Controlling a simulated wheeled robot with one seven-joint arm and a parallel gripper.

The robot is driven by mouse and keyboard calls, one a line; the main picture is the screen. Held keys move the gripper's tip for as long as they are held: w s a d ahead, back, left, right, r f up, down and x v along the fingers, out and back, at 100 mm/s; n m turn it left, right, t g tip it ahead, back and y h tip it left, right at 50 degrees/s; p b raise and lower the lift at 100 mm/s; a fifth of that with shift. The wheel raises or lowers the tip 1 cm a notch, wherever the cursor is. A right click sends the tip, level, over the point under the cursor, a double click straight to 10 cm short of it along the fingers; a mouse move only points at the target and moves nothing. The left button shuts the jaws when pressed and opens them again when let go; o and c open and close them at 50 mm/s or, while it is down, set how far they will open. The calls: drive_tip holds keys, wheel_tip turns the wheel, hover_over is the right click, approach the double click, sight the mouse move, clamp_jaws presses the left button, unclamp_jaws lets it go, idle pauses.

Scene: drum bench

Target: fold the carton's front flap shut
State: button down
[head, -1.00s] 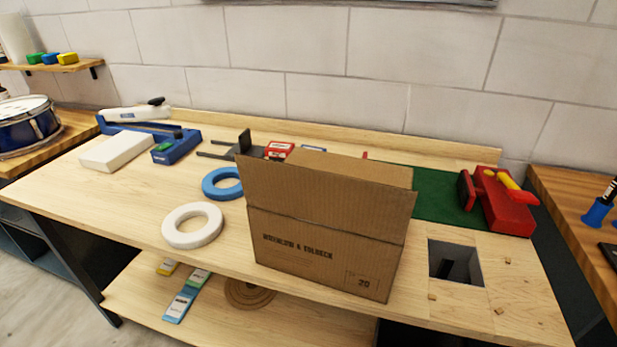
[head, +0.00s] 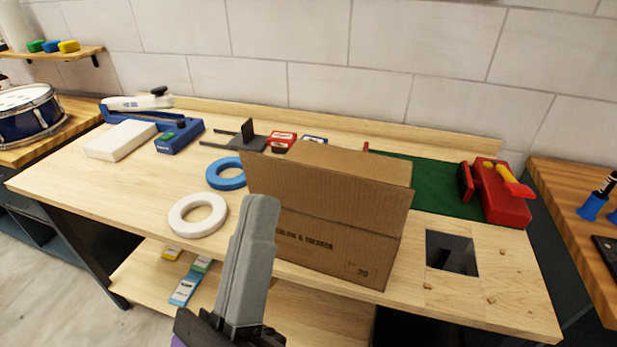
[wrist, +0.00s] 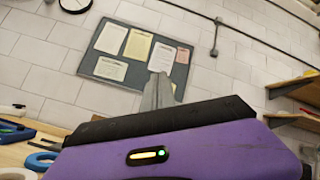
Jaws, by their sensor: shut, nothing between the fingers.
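The brown cardboard carton (head: 335,259) stands near the front edge of the wooden bench. Its front flap (head: 330,192) stands up from the front top edge, leaning a little toward me. A back part of its top (head: 350,160) shows behind the flap; the inside is hidden. My gripper (head: 262,205) is shut and empty, pointing up in front of the carton's left part and covering some of its print. I cannot tell whether it touches the carton. In the wrist view my shut fingers (wrist: 158,90) point toward the wall board, and the carton is out of view.
A white tape ring (head: 198,215) and a blue ring (head: 226,173) lie left of the carton. A red vise (head: 500,195) and a square hole (head: 451,253) are to its right. A dark forked tool (head: 245,138) and small red box (head: 282,142) lie behind.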

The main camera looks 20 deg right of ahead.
drive_tip(key=w+a+f+m+g+y, duration=0.1)
drive_tip(key=w+f+m+g, duration=0.15)
drive_tip(key=m, duration=0.25)
drive_tip(key=m+g+y, duration=0.2)
drive_tip(key=m+g, duration=0.1)
drive_tip(key=g, duration=0.2)
approach(316, 169)
drive_tip(key=shift+t, duration=0.35)
drive_tip(key=p+x, duration=0.2)
drive_tip(key=x, duration=0.1)
drive_tip(key=p+x, duration=0.1)
drive_tip(key=x, duration=0.1)
drive_tip(key=shift+d+f, duration=0.2)
drive_tip(key=shift+d, duration=0.05)
drive_tip(key=shift+w+d, duration=0.5)
drive_tip(key=shift+w, duration=0.05)
